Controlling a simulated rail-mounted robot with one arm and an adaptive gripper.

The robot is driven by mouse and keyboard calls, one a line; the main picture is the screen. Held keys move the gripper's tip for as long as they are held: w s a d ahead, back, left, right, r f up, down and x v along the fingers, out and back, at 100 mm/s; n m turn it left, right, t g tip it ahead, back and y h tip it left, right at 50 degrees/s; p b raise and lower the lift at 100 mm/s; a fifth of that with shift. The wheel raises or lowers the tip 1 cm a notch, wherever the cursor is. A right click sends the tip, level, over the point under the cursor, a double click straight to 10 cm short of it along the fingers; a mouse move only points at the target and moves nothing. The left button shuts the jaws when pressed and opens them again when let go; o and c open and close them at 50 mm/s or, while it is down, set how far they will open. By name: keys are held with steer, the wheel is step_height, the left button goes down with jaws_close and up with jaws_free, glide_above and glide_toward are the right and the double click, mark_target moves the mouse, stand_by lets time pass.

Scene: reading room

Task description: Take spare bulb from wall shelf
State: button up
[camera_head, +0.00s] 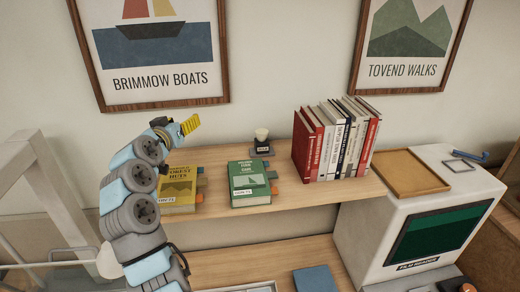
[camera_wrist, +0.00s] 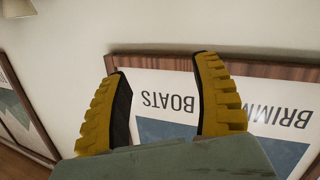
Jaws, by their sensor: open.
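The spare bulb (camera_head: 261,136) appears as a small item with a pale top and dark lower part, on a dark base on the wall shelf (camera_head: 305,198). It stands towards the back, between the green book and the row of upright books. My gripper (camera_head: 192,124) is raised above the shelf, left of the bulb and apart from it. In the wrist view the two yellow fingers of my gripper (camera_wrist: 161,66) are spread with nothing between them. The bulb is not in the wrist view, which faces the boat poster (camera_wrist: 165,80), seen upside down.
A yellow book (camera_head: 178,190) and a green book (camera_head: 249,183) lie on the shelf in front. Upright books (camera_head: 335,140) stand right of the bulb. A tan tray (camera_head: 409,172) rests on the film reader (camera_head: 430,240). The shelf surface around the bulb's front is narrow but bare.

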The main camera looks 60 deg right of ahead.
steer(key=s+d+m+g+y, duration=0.1)
steer(key=s+d+m+g, duration=0.3)
steer(key=s, duration=0.3)
steer(key=m+g+y+b, duration=0.1)
steer(key=m+g+y, duration=0.1)
steer(key=m+g, duration=0.15)
glide_toward(262, 132)
steer(key=shift+t, duration=0.25)
steer(key=p+x, duration=0.2)
steer(key=x, duration=0.5)
steer(key=shift+s+a+f, duration=0.1)
steer(key=shift+a+f, duration=0.05)
steer(key=shift+f, duration=0.05)
steer(key=shift+d+f+p, duration=0.25)
steer(key=shift+d+p, duration=0.1)
steer(key=shift+d, duration=0.1)
steer(key=shift+r+p+x, duration=0.25)
steer(key=shift+p+x, duration=0.45)
steer(key=shift+x, duration=1.9)
steer(key=shift+f, duration=0.1)
jaws_close()
